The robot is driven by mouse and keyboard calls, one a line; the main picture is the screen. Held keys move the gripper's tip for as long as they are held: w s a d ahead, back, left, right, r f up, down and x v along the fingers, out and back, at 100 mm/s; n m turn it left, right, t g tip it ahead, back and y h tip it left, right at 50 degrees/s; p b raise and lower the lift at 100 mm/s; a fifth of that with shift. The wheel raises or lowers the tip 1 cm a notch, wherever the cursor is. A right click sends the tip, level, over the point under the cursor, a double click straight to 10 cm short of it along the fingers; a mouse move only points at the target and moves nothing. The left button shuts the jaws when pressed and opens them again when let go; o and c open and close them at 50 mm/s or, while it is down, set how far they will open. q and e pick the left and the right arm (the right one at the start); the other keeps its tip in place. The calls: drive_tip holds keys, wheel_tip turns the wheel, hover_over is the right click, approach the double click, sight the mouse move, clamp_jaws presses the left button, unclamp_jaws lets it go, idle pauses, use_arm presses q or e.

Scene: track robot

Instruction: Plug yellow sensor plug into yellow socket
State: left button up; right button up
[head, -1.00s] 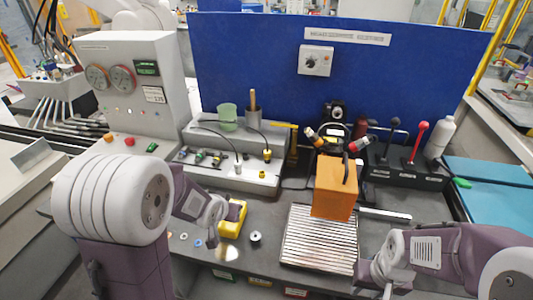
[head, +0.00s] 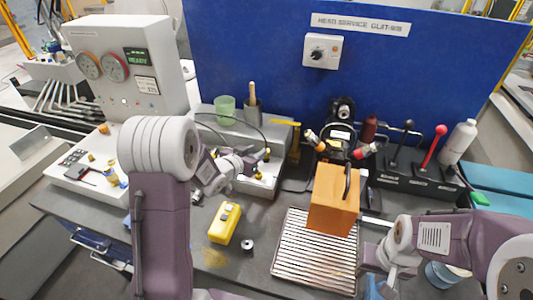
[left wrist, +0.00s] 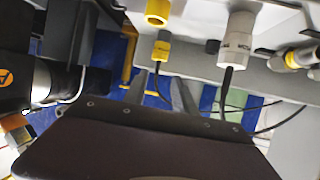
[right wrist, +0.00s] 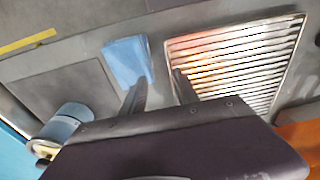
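In the left wrist view a yellow plug (left wrist: 161,50) with a dark cable shows just ahead of my fingertips. The yellow socket (left wrist: 157,12) is at the top edge, apart from the plug. My left gripper (left wrist: 160,88) is open; its two fingers lie either side of the plug's cable, and no grip shows. In the head view my left gripper (head: 248,164) is at the front of the grey connector box, and partly hides it. Small yellow parts (head: 267,155) show beside it. My right gripper (right wrist: 160,85) is open and empty above the bench, near the metal grille.
A white connector (left wrist: 237,40) stands beside the yellow plug. In the head view a yellow box (head: 225,224), a slatted metal tray (head: 300,275) and an orange block (head: 333,200) occupy the bench. A green cup (head: 225,106) stands behind. A blue cloth-like piece (right wrist: 128,55) lies near my right gripper.

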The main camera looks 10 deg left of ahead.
use_arm(q)
drive_tip(key=x, duration=0.4)
drive_tip(key=shift+w+d+f, duration=0.15)
drive_tip(key=shift+d, duration=0.2)
use_arm(e)
drive_tip(key=shift+s+r, duration=0.15)
drive_tip(key=shift+r, duration=0.2)
use_arm(q)
drive_tip(key=shift+w+f, duration=0.2)
drive_tip(key=shift+w, duration=0.1)
drive_tip(key=shift+s+r, duration=0.1)
drive_tip(key=shift+s, duration=0.05)
clamp_jaws()
